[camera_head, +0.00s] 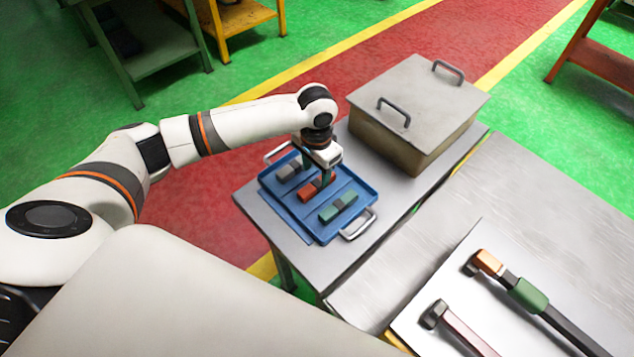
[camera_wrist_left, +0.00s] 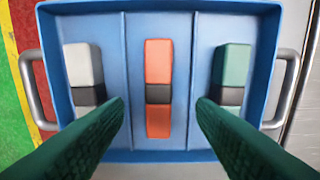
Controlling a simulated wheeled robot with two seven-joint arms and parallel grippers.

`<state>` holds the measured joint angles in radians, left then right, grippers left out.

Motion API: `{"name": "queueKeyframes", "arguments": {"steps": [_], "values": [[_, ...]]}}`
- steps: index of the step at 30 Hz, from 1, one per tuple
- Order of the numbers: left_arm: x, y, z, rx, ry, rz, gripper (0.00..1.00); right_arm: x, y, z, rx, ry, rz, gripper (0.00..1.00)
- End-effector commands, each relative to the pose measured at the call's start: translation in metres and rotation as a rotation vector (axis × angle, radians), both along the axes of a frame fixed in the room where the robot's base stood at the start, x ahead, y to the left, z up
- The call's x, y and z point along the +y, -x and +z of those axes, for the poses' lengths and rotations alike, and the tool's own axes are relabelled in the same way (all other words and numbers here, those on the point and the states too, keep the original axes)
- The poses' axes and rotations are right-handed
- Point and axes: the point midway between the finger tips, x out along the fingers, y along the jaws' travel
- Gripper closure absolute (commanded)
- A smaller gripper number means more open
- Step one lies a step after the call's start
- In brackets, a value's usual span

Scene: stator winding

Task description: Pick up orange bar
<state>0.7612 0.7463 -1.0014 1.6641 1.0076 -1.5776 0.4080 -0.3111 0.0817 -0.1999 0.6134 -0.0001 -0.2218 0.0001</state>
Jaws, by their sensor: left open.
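The orange bar (camera_wrist_left: 158,62) with a dark middle band lies in the middle compartment of the blue tray (camera_wrist_left: 102,28). In the head view the orange bar (camera_head: 306,197) shows partly under my left gripper (camera_head: 325,178). In the left wrist view my left gripper (camera_wrist_left: 160,108) is open, its green fingers on either side of the bar and apart from it. A grey-white bar (camera_wrist_left: 82,64) lies in the left compartment and a green bar (camera_wrist_left: 232,66) in the right one. My right gripper is not in view.
The tray has a metal handle (camera_head: 358,225) at each end and sits on a grey table (camera_head: 262,208). A lidded metal box (camera_head: 420,95) stands behind it to the right. Hammers (camera_head: 520,290) lie on a white board on the nearer table.

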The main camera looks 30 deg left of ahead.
Motion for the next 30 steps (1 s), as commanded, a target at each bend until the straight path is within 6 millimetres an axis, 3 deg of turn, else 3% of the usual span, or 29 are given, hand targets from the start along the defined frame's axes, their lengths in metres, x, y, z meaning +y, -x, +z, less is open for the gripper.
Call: {"name": "queueKeyframes", "arguments": {"steps": [6, 10, 19, 28, 30], "values": [[0.001, -0.002, -0.027, 0.005, -0.002, 0.002, 0.49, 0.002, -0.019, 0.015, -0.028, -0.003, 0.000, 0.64], [0.000, -0.002, -0.045, 0.003, 0.000, -0.001, 0.49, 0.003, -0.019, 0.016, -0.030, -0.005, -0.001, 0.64], [0.001, -0.003, -0.052, 0.001, 0.000, -0.001, 0.49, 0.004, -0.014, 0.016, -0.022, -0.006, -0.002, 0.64], [0.001, -0.003, -0.051, 0.001, 0.000, -0.001, 0.97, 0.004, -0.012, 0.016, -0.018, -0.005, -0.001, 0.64], [0.001, -0.003, -0.051, 0.000, 0.000, -0.001, 1.00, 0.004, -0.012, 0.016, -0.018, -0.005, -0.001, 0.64]]}}
